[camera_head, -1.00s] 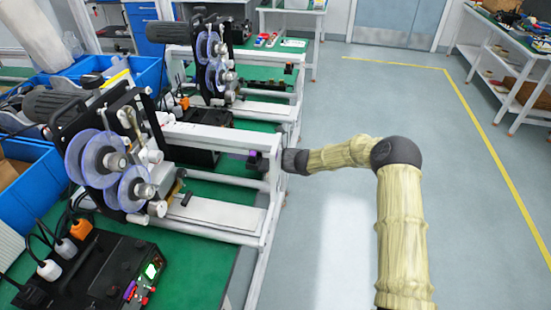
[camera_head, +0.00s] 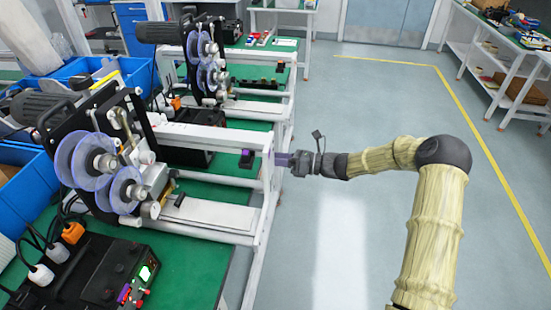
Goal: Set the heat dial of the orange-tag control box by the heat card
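I cannot make out which box bears an orange tag, nor a heat dial or heat card. My gripper (camera_head: 283,159) is at the right end of the near white frame, well away from the front box. Its fingers are too small to tell their opening.
Two coder machines with clear purple-tinted reels (camera_head: 85,160) stand in rows on a green bench (camera_head: 195,275). The near white frame (camera_head: 262,215) rises between my gripper and the front box. Blue bins (camera_head: 22,195) stand at left. The floor (camera_head: 370,250) at right is open.

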